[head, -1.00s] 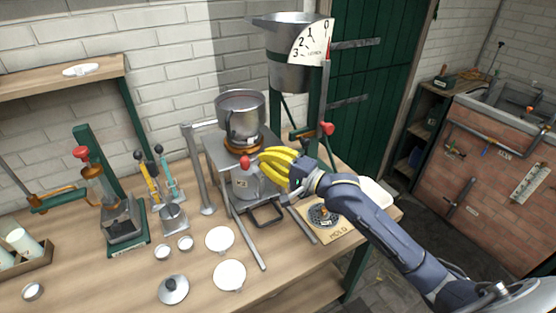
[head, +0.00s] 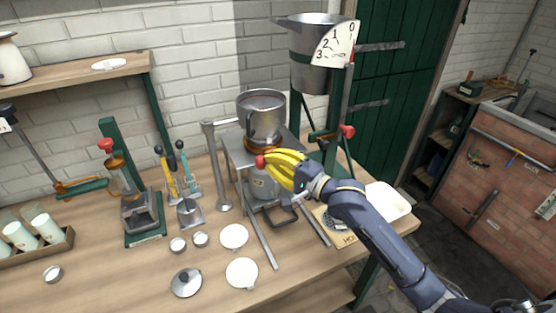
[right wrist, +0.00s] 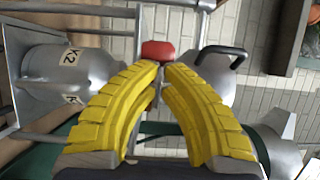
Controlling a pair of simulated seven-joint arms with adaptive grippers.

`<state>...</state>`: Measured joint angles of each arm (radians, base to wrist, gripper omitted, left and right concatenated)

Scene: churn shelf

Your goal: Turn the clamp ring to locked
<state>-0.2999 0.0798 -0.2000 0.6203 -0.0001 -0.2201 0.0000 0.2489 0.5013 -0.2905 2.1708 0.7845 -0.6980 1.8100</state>
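The clamp ring (head: 262,149) is a copper-coloured band under the steel pot (head: 261,112) on the grey stand. Its handle ends in a red knob (head: 260,161), which faces the front. My right gripper (head: 272,158) has yellow fingers closed in on the handle just behind the knob. In the right wrist view the red knob (right wrist: 158,50) shows just beyond the fingertips (right wrist: 160,67), with the thin grey rod between them. The fingers hide part of the ring. A can marked K2 (right wrist: 66,79) stands below it. My left gripper is not in view.
A hopper with a dial (head: 318,58) stands behind to the right. A tall grey post (head: 217,165) is left of the stand. White discs (head: 234,236) and a lid (head: 187,282) lie in front. A white tray (head: 388,201) lies at the right.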

